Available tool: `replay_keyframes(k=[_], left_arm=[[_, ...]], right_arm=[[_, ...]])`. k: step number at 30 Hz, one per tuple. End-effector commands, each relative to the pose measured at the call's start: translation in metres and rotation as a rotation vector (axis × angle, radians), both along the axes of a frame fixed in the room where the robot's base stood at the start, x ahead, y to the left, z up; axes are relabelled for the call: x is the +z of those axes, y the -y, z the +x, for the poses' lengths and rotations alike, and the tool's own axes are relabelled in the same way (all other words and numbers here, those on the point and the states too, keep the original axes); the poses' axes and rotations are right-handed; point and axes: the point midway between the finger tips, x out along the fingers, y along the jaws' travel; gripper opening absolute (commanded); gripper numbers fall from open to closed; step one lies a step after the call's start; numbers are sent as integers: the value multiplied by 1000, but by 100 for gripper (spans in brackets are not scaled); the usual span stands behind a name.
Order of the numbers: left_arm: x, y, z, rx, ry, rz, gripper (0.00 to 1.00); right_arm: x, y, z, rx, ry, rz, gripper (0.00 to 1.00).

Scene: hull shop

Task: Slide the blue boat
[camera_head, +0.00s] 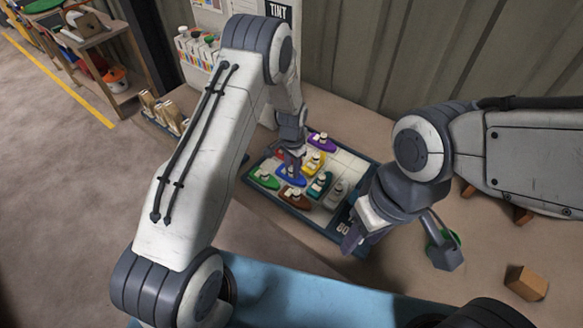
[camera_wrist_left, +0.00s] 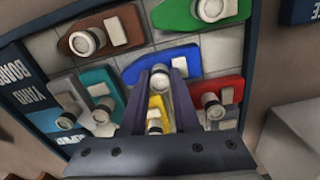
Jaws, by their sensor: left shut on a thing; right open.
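The blue boat (camera_head: 291,179) sits among other boats on the tiled tray (camera_head: 322,229). In the left wrist view its blue hull (camera_wrist_left: 186,58) lies across the space ahead of my fingers. My left gripper (camera_head: 292,168) points down over it, shut on the boat's round grey-white funnel (camera_wrist_left: 160,77). The fingers (camera_wrist_left: 160,93) hide part of the hull. My right gripper (camera_head: 400,243) is open, its fingers spread wide, in front of the tray's right side.
Green (camera_head: 264,179), brown (camera_head: 295,197), teal (camera_head: 320,184), grey (camera_head: 336,194), yellow (camera_head: 315,162) and purple (camera_head: 322,142) boats crowd the tray. A red boat (camera_wrist_left: 222,92) is close beside the blue one. A wooden block (camera_head: 526,283) lies at far right.

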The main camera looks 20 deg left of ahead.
Motion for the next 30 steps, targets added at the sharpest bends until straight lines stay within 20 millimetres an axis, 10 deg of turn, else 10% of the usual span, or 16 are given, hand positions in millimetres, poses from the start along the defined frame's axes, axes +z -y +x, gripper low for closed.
replay_keyframes(k=[13,30], left_arm=[[0,-2,1,1,-1,1,0],[1,-64,26,1,2,1,0]], right_arm=[[-1,0,0,0,0,0,50],[-20,0,0,1,0,0,50]])
